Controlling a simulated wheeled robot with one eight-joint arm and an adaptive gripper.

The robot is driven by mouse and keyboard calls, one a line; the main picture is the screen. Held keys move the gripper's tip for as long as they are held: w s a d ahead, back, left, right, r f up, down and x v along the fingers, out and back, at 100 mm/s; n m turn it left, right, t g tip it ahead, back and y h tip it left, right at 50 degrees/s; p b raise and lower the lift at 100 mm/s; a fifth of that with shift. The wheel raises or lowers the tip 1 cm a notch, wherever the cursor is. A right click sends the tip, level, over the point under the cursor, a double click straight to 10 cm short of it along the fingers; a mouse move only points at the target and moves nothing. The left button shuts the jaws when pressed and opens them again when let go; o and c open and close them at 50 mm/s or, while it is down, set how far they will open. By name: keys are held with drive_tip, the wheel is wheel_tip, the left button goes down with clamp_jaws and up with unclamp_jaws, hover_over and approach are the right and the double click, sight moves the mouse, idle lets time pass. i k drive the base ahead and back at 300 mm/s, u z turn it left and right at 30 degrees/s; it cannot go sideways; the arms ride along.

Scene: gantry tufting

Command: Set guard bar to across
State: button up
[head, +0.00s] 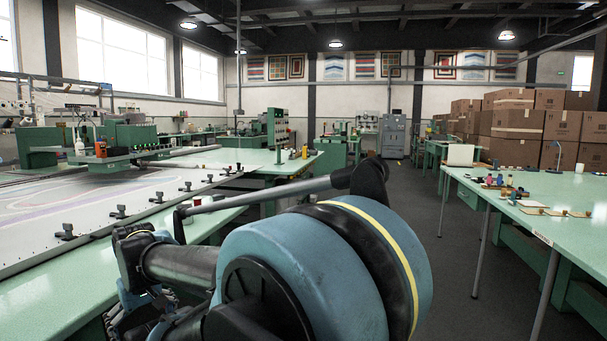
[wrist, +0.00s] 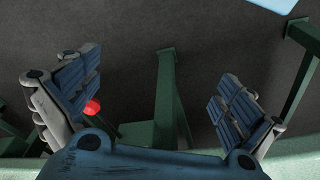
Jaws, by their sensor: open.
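I cannot make out the guard bar for certain in either view. A small round red knob (wrist: 92,107) shows in the wrist view, beside the inner face of the left finger; what it is fixed to is hidden. My gripper (wrist: 165,100) is open in the wrist view, its two blue padded fingers wide apart with nothing held between them. I cannot tell whether the left finger touches the knob. In the head view my arm's large blue joint fills the lower middle and hides what lies behind it.
A green-framed tufting table (head: 60,240) with black clamps along its edge lies at left. A green worktable (head: 560,190) with small items stands at right. Dark aisle floor (head: 440,270) is open between them. Stacked cartons (head: 520,125) stand behind. Green legs (wrist: 165,100) show below my gripper.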

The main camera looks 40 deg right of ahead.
sight(292, 177)
drive_tip(key=k, duration=1.15)
drive_tip(key=z, duration=0.7)
drive_tip(key=i, duration=0.8)
drive_tip(key=z, duration=1.1)
drive_tip(key=i, duration=1)
drive_tip(key=z, duration=0.5)
drive_tip(key=i, duration=2.1)
drive_tip(key=u, duration=0.6)
drive_tip(key=i, duration=1.1)
drive_tip(key=u, duration=0.45)
